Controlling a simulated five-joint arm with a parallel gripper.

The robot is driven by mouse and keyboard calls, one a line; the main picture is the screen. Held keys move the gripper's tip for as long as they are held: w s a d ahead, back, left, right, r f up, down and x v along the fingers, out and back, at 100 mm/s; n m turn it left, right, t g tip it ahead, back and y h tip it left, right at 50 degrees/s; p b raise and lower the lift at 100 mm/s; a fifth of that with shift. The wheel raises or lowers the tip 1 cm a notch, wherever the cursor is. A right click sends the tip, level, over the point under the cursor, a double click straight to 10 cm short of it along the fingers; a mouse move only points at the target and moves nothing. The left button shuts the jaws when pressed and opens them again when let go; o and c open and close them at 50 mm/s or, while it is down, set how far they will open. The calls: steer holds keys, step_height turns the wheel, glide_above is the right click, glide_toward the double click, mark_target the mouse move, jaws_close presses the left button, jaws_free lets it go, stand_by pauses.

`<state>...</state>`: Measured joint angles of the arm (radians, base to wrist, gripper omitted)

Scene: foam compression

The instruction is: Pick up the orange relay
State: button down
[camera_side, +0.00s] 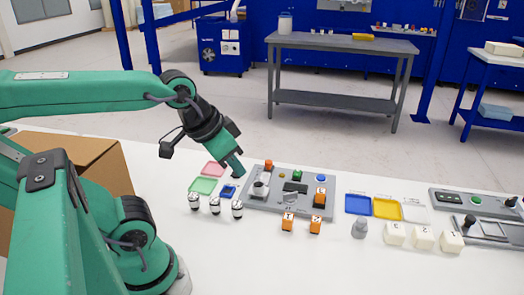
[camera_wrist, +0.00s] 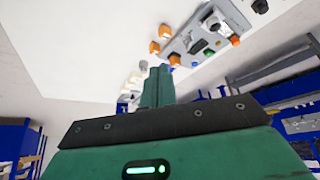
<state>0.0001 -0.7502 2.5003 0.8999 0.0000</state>
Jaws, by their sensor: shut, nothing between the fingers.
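Several orange blocks are in view, and I cannot tell which one is the relay. In the side view, one orange block (camera_side: 287,222) and another orange block (camera_side: 316,224) stand on the white table in front of the grey panel (camera_side: 255,207). A third orange block (camera_side: 320,198) sits on the panel's right part, and a small orange piece (camera_side: 269,165) is at its back left. My gripper (camera_side: 238,173) is shut and empty, above the table by the panel's back left corner, apart from the blocks. In the wrist view, its closed fingers (camera_wrist: 154,82) point towards the panel.
Pink (camera_side: 213,169) and green (camera_side: 203,185) trays lie left of the panel, with several small white-and-black jars (camera_side: 215,205) in front. Blue (camera_side: 357,204) and yellow (camera_side: 387,209) trays and white blocks (camera_side: 423,238) stand right. A cardboard box (camera_side: 75,160) is at left.

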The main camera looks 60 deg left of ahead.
stand_by(0.4)
steer(key=c, duration=1)
jaws_free()
steer(key=shift+o, duration=0.2)
steer(key=shift+w, duration=0.1)
